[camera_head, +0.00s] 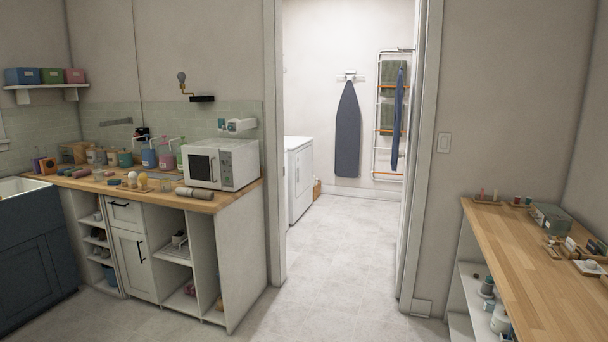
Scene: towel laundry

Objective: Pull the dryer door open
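Through the doorway, a white front-panelled laundry machine (301,178) stands against the left wall of the far room. I see it at a steep angle, and its left part is hidden by the door frame. Its front faces right and looks closed. I cannot tell from here whether it is the dryer or a washer, and no door handle is clear. Neither of my grippers shows in this view.
The doorway (345,250) is open with clear tiled floor. A wooden counter with a white microwave (221,163) stands at left, another wooden counter (530,260) at right. An ironing board (347,130) and a towel rack (378,150) are on the far wall.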

